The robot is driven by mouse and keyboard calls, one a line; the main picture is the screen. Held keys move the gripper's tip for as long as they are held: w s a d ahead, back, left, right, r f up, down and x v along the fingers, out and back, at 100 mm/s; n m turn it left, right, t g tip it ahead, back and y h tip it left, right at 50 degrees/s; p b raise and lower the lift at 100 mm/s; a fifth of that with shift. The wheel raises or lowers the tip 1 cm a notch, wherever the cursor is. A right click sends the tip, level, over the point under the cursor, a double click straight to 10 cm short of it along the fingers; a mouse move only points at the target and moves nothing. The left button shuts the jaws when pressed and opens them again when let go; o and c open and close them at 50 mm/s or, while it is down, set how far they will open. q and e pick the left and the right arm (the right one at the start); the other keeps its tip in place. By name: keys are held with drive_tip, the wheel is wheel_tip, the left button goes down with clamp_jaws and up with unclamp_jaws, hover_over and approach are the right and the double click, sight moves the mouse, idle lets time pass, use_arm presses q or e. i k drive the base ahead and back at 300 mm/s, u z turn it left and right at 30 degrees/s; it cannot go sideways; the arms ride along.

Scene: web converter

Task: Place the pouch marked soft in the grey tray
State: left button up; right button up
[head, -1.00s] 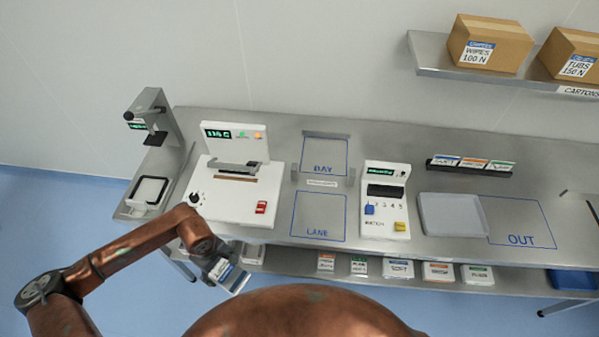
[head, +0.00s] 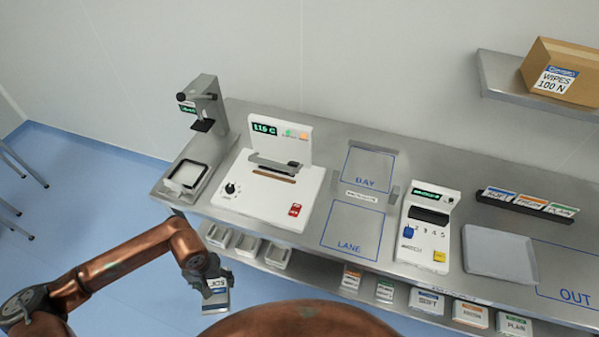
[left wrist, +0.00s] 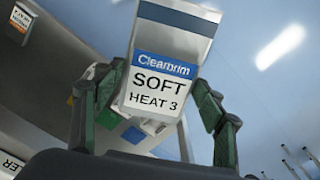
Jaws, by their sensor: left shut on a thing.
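My left gripper (head: 213,277) is shut on the pouch marked soft (head: 216,299), in front of the bench's front edge at lower left in the head view. In the left wrist view the pouch (left wrist: 160,75) is upright between the two fingers, with a blue "Clearrim" band and the words "SOFT HEAT 3". The shallow grey tray (head: 500,252) lies on the bench at the right, beside the outlined OUT area, well away from the pouch. It looks empty. My right gripper is not in view.
The BAY and LANE areas are clear. A lower shelf holds several packs (head: 426,300). A carton (head: 562,72) sits on a wall shelf.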

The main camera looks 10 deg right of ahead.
sight(488, 253)
drive_tip(key=u, duration=1.25)
drive_tip(key=k, duration=2)
drive_tip(key=z, duration=2.35)
